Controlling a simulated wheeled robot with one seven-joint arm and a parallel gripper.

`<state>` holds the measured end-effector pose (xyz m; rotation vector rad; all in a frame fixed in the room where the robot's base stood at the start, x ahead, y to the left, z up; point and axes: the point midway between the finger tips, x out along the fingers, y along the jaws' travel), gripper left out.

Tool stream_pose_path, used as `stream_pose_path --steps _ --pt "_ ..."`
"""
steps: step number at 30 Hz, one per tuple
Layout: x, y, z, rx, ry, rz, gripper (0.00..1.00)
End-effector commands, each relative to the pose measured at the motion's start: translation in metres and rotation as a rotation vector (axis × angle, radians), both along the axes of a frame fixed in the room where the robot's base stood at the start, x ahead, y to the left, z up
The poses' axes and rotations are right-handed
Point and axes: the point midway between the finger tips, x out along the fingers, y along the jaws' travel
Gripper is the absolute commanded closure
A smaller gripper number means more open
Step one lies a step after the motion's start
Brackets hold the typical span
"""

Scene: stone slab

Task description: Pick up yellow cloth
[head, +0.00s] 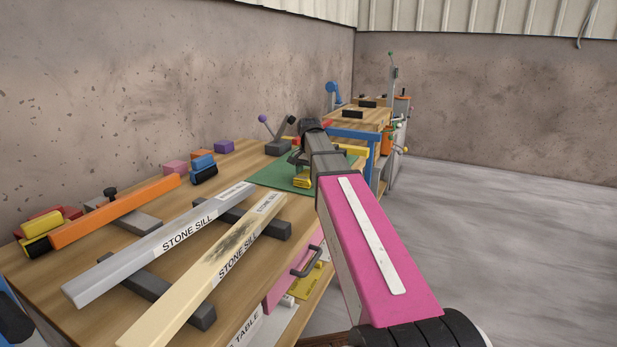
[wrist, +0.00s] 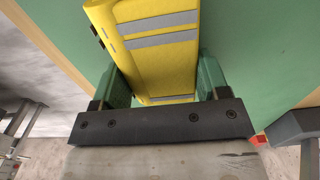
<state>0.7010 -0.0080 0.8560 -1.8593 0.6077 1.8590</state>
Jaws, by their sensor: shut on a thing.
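The yellow cloth (head: 302,181) is a small folded block at the green mat (head: 262,176) on the workbench. In the wrist view the yellow cloth (wrist: 150,62) has grey stripes and sits between my two green fingers. My gripper (wrist: 158,82) is shut on it, with one finger against each side. In the head view my gripper (head: 301,166) is partly hidden by my arm. I cannot tell whether the cloth touches the mat or is slightly above it.
Two long stone sills, one grey (head: 165,240) and one cream (head: 205,275), lie on dark supports at the front. An orange bar (head: 115,210) and several coloured blocks are at the left. A purple-knobbed lever (head: 270,133) stands behind the mat. The floor at right is clear.

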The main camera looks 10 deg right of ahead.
Motion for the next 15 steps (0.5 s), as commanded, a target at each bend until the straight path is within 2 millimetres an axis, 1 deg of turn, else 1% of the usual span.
stream_pose_path --steps 5,8,11,12,15 --pt "0.001 0.0 0.013 0.0 -0.001 0.0 0.55" --pt "0.001 0.0 0.025 0.0 -0.001 0.0 0.55" --pt "0.001 0.001 0.043 0.0 -0.002 0.0 0.55" --pt "-0.004 0.013 0.047 0.0 -0.001 0.003 0.55" --pt "-0.01 0.035 0.06 0.0 -0.002 0.004 0.55"
